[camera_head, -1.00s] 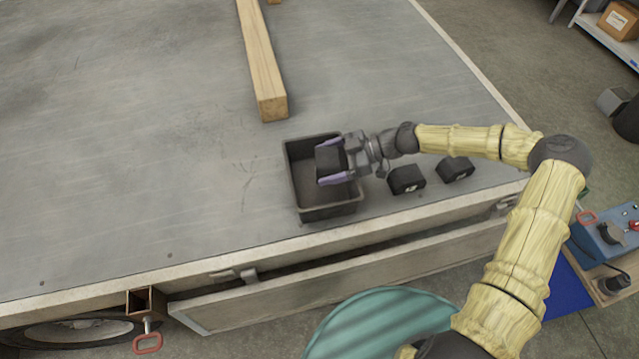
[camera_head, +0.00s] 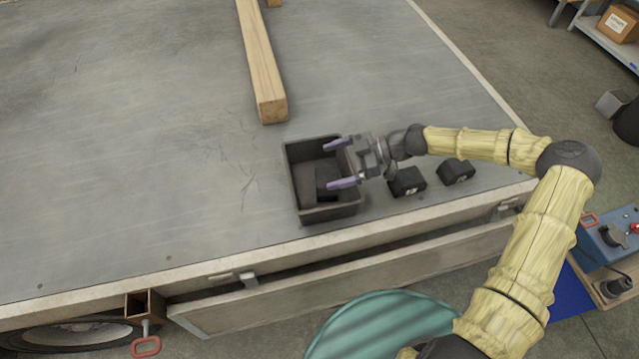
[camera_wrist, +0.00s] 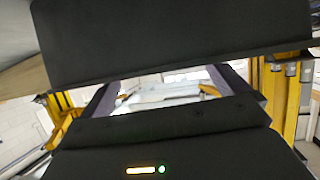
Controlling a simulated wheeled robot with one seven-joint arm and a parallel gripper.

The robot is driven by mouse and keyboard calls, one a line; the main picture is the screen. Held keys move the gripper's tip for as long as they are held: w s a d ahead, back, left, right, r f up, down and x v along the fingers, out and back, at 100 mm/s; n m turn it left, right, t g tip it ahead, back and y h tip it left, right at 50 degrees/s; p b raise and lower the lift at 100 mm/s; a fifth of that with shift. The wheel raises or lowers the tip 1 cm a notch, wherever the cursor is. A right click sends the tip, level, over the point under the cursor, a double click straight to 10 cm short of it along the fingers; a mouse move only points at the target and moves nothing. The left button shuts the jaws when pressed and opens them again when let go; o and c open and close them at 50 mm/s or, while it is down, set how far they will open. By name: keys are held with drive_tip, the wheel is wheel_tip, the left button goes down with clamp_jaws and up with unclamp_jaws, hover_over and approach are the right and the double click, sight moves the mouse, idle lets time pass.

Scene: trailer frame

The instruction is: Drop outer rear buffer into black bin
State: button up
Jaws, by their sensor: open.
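The black bin (camera_head: 300,193) stands on the grey trailer deck near its front edge. A black buffer (camera_head: 327,183) lies inside the bin at its right side, below my gripper and partly hidden. My gripper (camera_head: 341,163) is open over the bin's right part, its purple fingers apart and nothing between them. Two more black buffers, one (camera_head: 407,182) close to the bin and one (camera_head: 456,171) farther right, sit on the deck. The wrist view shows my gripper's dark housing and no clear buffer.
A wooden beam (camera_head: 262,75) lies on the deck behind the bin. The deck to the left (camera_head: 130,170) is clear. A blue toolbox (camera_head: 608,240) stands off the deck at the right. A teal round object (camera_head: 380,325) is below the front edge.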

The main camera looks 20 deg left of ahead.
drive_tip(key=v, duration=1.5)
drive_tip(key=shift+b, duration=0.4)
drive_tip(key=shift+d, duration=0.1)
